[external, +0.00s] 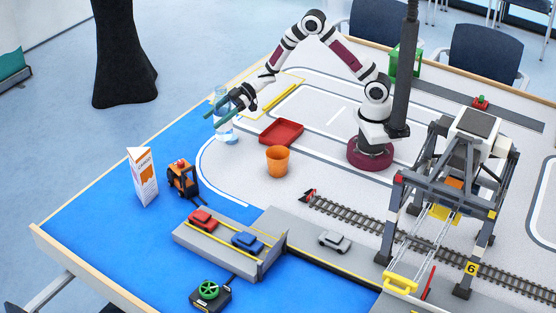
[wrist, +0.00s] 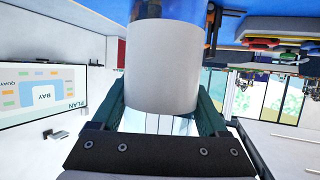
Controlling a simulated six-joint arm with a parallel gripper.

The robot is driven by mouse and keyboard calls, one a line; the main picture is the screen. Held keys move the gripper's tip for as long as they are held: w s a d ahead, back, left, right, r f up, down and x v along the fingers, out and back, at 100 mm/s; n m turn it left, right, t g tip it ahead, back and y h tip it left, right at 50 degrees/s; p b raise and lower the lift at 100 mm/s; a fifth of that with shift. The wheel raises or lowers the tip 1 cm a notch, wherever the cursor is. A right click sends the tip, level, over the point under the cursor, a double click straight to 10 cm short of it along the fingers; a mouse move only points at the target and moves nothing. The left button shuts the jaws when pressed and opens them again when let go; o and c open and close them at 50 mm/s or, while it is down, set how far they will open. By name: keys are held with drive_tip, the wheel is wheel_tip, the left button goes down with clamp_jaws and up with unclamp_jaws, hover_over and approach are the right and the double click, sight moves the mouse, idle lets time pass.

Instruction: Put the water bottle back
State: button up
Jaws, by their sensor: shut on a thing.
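The water bottle (external: 226,134) is clear with a bluish tint. It is upright at the left side of the table, by the edge of the blue area. My gripper (external: 229,109) reaches it from the right and is shut on its upper part. In the wrist view, a plain grey band (wrist: 162,70), which looks like the bottle's label, fills the middle between the dark green fingers. Clear bottle wall shows below the band. I cannot tell whether the bottle's base touches the table.
A red tray (external: 281,132) and an orange cup (external: 277,161) are right of the bottle. A carton (external: 143,178) and an orange forklift (external: 183,180) stand nearer the front left. A yellow-outlined area (external: 280,97) lies behind. The gantry crane (external: 455,185) is far right.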

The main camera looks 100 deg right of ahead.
drive_tip(key=shift+w+a+f, duration=0.6)
drive_tip(key=shift+a+f, duration=0.2)
drive_tip(key=shift+f, duration=0.5)
drive_tip(key=shift+w+a+f, duration=0.65)
drive_tip(key=shift+a+f, duration=0.2)
drive_tip(key=shift+f, duration=0.4)
drive_tip(key=shift+w+a+f, duration=0.6)
drive_tip(key=shift+a+f, duration=0.2)
drive_tip(key=shift+f, duration=0.5)
drive_tip(key=shift+f, duration=0.15)
drive_tip(key=o, duration=1.5)
